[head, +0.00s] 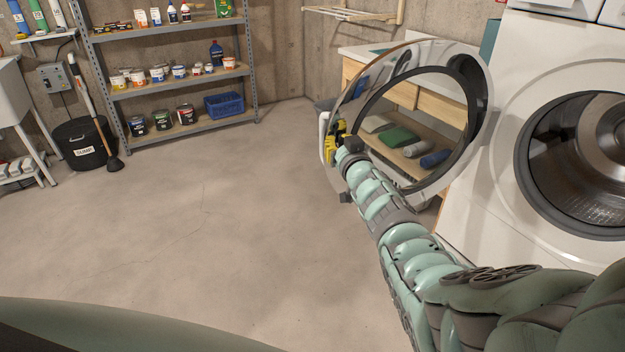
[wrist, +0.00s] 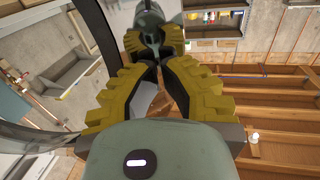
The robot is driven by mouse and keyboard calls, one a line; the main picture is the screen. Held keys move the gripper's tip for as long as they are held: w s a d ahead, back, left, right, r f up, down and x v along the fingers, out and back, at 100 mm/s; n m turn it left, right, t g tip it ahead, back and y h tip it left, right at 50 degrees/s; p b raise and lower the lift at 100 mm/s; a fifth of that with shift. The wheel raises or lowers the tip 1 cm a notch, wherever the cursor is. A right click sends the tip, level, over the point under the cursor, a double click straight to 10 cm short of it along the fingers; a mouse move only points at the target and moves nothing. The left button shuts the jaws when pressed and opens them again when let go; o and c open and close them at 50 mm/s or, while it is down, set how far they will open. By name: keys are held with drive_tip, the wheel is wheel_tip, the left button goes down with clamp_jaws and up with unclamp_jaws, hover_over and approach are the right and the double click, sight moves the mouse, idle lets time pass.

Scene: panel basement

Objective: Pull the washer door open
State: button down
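The washer door (head: 484,128) is a round door with a pale outer ring, a dark inner rim and a clear window. It stands swung out to the left of the white washer (head: 477,205), whose round drum opening (head: 590,165) is uncovered. My gripper (head: 333,143), with yellow-padded fingers, is at the door's left, free edge. In the wrist view my gripper (wrist: 151,58) has its fingertips close together, and a dark curved rim of the door (wrist: 97,30) passes at the left. Whether the fingers hold the door's edge cannot be made out.
A wooden workbench (head: 352,70) with a lower shelf shows behind and through the door. A metal shelf (head: 182,84) with cans stands at the back wall. The concrete floor (head: 190,220) is clear.

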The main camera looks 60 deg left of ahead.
drive_tip(key=a+b, duration=0.2)
drive_tip(key=b, duration=0.1)
drive_tip(key=w+a+m+t+b, duration=0.1)
drive_tip(key=a+b, duration=0.1)
drive_tip(key=b, duration=0.2)
drive_tip(key=w+a+f+t+b, duration=0.1)
drive_tip(key=a+b, duration=0.1)
drive_tip(key=b, duration=0.1)
drive_tip(key=shift+w+a+m+h+b, duration=0.2)
drive_tip(key=shift+a+m+h+b, duration=0.1)
drive_tip(key=shift+h, duration=0.1)
drive_tip(key=b, duration=0.1)
drive_tip(key=a+b, duration=0.1)
drive_tip(key=b, duration=0.2)
drive_tip(key=shift+w+a+r+t+h+b, duration=0.25)
drive_tip(key=shift+a+t+h+b, duration=0.05)
drive_tip(key=shift+a+t+b, duration=0.1)
drive_tip(key=shift+a+r+b, duration=0.3)
drive_tip(key=shift+r+b, duration=0.05)
drive_tip(key=shift+b, duration=0.3)
